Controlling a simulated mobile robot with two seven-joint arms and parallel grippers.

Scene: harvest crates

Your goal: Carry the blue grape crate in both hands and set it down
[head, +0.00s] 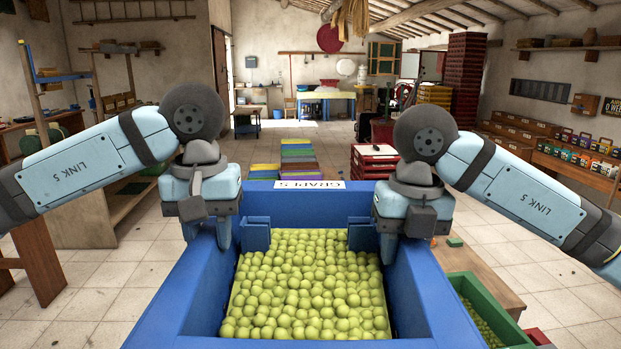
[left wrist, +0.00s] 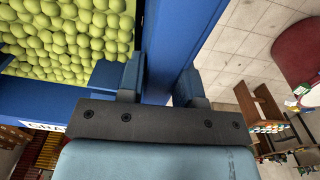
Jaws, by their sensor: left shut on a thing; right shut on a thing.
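The blue grape crate (head: 200,282) is upright in front of me in the head view, full of green grapes (head: 305,290). A white GRAPES label (head: 309,185) is on its far rim. My left gripper (head: 207,236) is shut on the left wall near the far corner. My right gripper (head: 404,240) is shut on the right wall, opposite. In the left wrist view, the fingers of my left gripper (left wrist: 160,92) straddle the crate wall (left wrist: 172,40), one on each side. The crate's underside is hidden, so I cannot tell whether it rests on anything.
A green crate (head: 482,312) with green fruit stands close at right by a wooden table (head: 480,275). Several coloured crates (head: 297,157) are stacked ahead, with a red crate (head: 372,160) right of them. A wooden shelf stand (head: 95,205) is at left. Tiled floor (head: 145,255) shows between.

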